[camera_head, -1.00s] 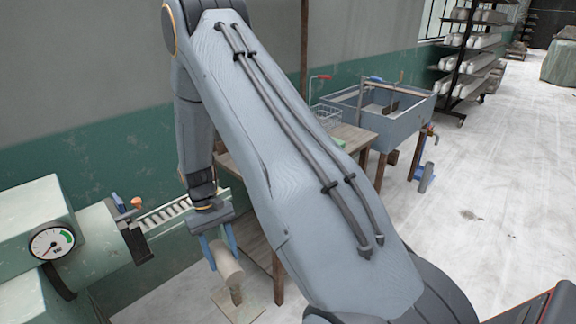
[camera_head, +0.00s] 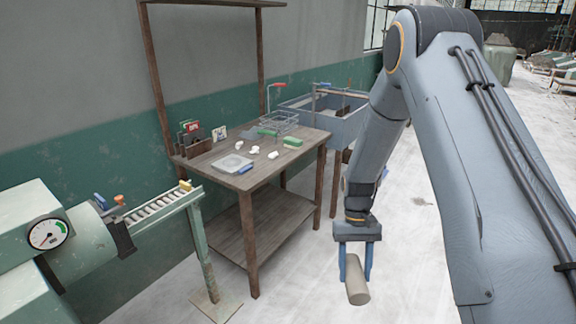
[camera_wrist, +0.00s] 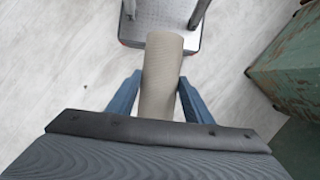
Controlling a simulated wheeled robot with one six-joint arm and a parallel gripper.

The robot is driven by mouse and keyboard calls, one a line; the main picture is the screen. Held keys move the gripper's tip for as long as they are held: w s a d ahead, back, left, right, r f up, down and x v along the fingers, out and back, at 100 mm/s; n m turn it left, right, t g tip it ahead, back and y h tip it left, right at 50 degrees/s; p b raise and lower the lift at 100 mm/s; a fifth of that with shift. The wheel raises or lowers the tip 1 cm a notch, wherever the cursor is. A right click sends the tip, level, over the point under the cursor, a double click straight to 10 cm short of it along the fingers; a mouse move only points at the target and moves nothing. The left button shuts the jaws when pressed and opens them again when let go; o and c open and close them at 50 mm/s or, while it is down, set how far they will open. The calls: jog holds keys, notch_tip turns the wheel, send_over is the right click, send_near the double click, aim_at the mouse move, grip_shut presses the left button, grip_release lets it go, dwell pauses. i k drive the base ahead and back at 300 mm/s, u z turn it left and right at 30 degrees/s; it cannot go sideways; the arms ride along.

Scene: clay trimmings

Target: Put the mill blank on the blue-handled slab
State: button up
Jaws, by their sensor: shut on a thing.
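The mill blank (camera_head: 355,281) is a plain beige-grey cylinder. My gripper (camera_head: 355,264) is shut on it, with one blue finger on either side, and holds it tilted in the air to the right of the wooden table. In the wrist view the mill blank (camera_wrist: 162,75) sticks out between the fingers. The blue-handled slab (camera_head: 231,163) is a flat pale grey piece lying on the tabletop near its front left, with a small blue handle (camera_head: 245,169) at its right corner. My gripper is well apart from the slab.
The wooden table (camera_head: 268,180) carries several white lumps (camera_head: 273,155), a green block (camera_head: 293,142), a wire basket (camera_head: 281,122) and a rack (camera_head: 194,142). A roller conveyor (camera_head: 160,212) from the gauge machine (camera_head: 47,234) ends left of the table. A grey-blue tub (camera_head: 340,124) stands behind.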

aim_at(232, 162)
jog(key=z, duration=1.05)
jog(key=i, duration=1.2)
jog(key=u, duration=0.75)
jog(key=i, duration=0.65)
jog(key=u, duration=0.75)
